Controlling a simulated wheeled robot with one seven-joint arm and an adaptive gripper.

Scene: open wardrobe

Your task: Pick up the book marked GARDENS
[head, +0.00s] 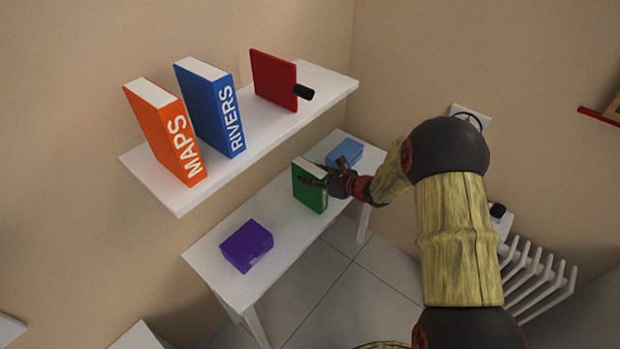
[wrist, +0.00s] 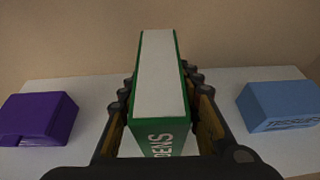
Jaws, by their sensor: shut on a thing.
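The green book (head: 309,188) stands upright on the lower white table in the head view. In the wrist view the green book (wrist: 160,80) shows its white page block and the letters "ENS" on its spine; the rest of the word is hidden. My gripper (head: 326,176) has its fingers on both sides of the book. In the wrist view my gripper (wrist: 160,95) is shut on it. I cannot tell whether the book's bottom touches the table.
On the lower table (head: 225,285), a purple box (head: 246,246) lies left of the book and a blue box (head: 345,152) lies right. The shelf (head: 175,200) above holds the orange MAPS book (head: 165,130), the blue RIVERS book (head: 210,105) and a red panel (head: 273,79).

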